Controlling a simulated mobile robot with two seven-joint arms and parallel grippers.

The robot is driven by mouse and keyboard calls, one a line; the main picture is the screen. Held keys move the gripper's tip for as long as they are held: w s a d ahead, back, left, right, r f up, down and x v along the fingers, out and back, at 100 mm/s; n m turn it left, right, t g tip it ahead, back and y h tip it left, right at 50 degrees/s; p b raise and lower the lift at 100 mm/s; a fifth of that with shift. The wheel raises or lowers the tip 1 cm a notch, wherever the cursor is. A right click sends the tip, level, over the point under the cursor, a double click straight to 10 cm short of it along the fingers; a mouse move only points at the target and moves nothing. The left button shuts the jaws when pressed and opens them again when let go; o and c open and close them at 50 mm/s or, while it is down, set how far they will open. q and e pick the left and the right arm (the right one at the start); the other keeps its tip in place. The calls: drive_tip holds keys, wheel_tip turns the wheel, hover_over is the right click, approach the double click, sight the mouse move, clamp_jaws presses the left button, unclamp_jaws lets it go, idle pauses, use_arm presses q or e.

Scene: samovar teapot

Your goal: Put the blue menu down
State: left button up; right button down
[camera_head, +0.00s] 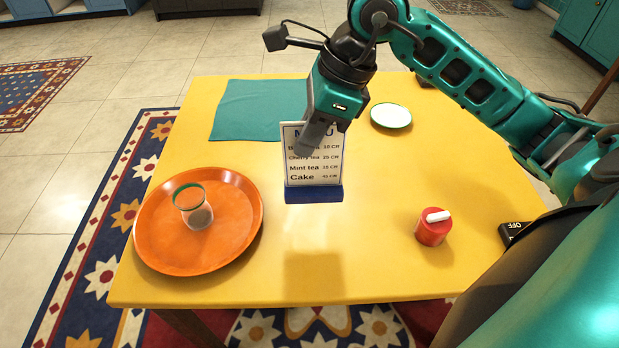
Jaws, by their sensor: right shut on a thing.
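The blue menu (313,195) is a white upright card with a blue base and dark lettering, in the middle of the head view. My right gripper (314,137) comes down from above and is shut on the card's upper part. The gripper hides some of the lettering at the top. The menu looks held above the yellow table (370,230), with a darker patch like a shadow on the tabletop below it. My left gripper is not in view.
An orange tray (240,235) with a glass (195,208) stands at the left. A teal cloth (245,110) and a white plate (391,115) lie farther back. The front middle is clear.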

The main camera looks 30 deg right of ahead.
hover_over(304, 186)
drive_tip(key=f, duration=0.5)
drive_tip(key=shift+d+f+b, duration=0.25)
drive_tip(key=shift+d+b, duration=0.05)
drive_tip(key=shift+d, duration=0.05)
wheel_tip(304, 186, down, 4)
drive_tip(key=shift+r+b, duration=0.15)
drive_tip(key=shift+b, duration=0.15)
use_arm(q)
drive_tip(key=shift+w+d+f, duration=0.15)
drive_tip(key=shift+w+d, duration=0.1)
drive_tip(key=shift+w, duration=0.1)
use_arm(e)
drive_tip(key=shift+f, duration=0.2)
drive_tip(key=c, duration=1.2)
unclamp_jaws()
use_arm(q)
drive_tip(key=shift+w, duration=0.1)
use_arm(e)
drive_tip(key=shift+r, duration=0.1)
